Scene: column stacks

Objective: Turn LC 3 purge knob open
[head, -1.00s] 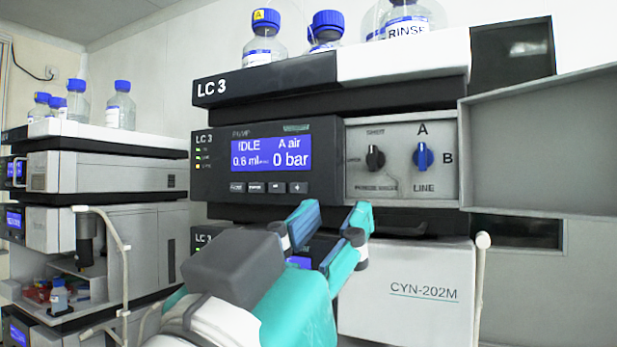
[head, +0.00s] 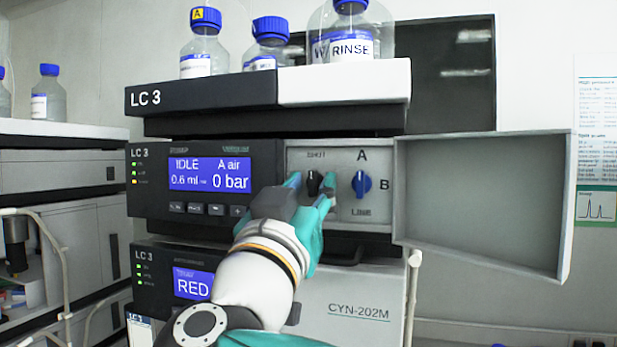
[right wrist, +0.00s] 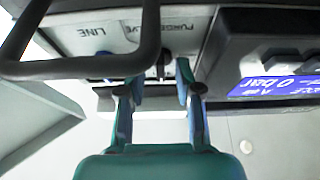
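The LC 3 purge knob (head: 314,184) is small and black, on the left of the grey valve panel (head: 338,155) below a small label that seems to read SHUT. It looks roughly upright. My right gripper (head: 309,192) is at the panel, with its teal fingers apart on either side of the knob. In the right wrist view the open fingers (right wrist: 159,76) point at the panel near the PURGE VALVE lettering, and the dark knob (right wrist: 164,63) lies beyond their gap. Contact with it cannot be told. My left gripper is not in view.
The blue A/B line knob (head: 361,184) is just right of the purge knob. An open panel door (head: 485,200) swings out to the right. A dark bar (right wrist: 80,68) crosses close to my right wrist camera. Bottles (head: 203,50) stand on top of the stack.

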